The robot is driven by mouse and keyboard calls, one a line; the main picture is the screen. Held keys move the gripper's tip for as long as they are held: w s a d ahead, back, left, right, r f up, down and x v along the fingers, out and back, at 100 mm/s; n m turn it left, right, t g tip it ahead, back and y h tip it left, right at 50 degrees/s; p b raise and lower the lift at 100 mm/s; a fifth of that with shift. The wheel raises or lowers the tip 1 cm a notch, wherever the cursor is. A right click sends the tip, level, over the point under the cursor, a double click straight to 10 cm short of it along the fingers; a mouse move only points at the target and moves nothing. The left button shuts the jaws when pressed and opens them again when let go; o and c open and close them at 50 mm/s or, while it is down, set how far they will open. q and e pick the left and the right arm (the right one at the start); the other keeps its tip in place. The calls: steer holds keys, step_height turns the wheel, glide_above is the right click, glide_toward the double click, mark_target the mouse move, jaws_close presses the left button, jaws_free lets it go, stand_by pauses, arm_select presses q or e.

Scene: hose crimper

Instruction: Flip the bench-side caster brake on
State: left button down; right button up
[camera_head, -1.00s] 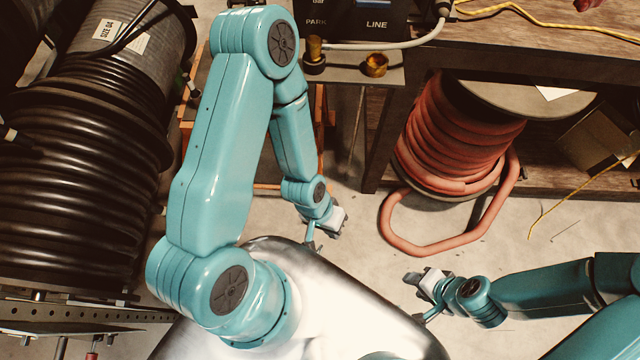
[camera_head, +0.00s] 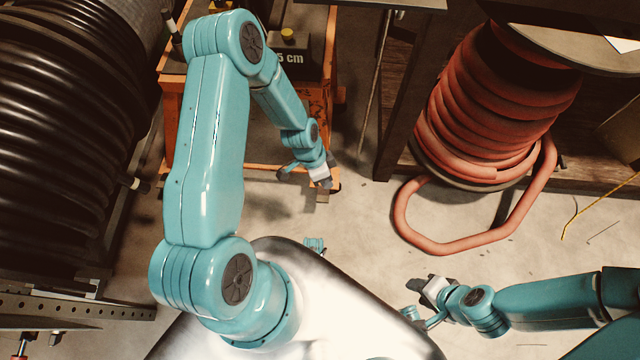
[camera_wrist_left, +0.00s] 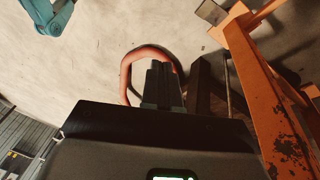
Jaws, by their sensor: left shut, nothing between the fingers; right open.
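The orange cart (camera_head: 172,125) stands behind my left arm in the head view, and its orange frame (camera_wrist_left: 268,95) runs down the right side of the left wrist view. I cannot make out the bench-side caster or its brake lever clearly. My left gripper (camera_head: 322,190) is low beside the cart's bench-side front corner, and its fingers (camera_wrist_left: 162,85) are shut and empty in the left wrist view. I cannot tell whether it touches anything. My right gripper (camera_head: 415,298) is open and empty over the floor, away from the cart.
A reel of red hose (camera_head: 490,110) stands under the bench at the right, with a loop (camera_head: 430,247) on the floor. A dark bench leg (camera_head: 405,95) stands between cart and reel. Black hose reels (camera_head: 60,130) fill the left. Concrete floor (camera_head: 365,215) is clear between.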

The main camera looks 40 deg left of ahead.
arm_select(q)
steer(key=w+a+f+m+b, duration=0.3)
steer(key=a+f+m+b, duration=0.1)
steer(key=a+f, duration=0.3)
steer(key=shift+a+f+b, duration=0.25)
steer(key=shift+f+b, duration=0.65)
steer(key=shift+f, duration=0.05)
arm_select(e)
step_height(320, 180, down, 9)
arm_select(q)
steer(key=b+x, duration=0.1)
steer(key=x, duration=0.3)
steer(key=b+x, duration=0.2)
steer(key=x, duration=0.3)
steer(key=s+a+b+x, duration=0.1)
steer(key=b+x, duration=0.1)
steer(key=x, duration=0.3)
steer(key=shift+f, duration=0.1)
arm_select(e)
steer(key=f, duration=0.3)
steer(key=w+d+f, duration=0.1)
steer(key=shift+f, duration=0.35)
steer(key=shift+r, duration=0.1)
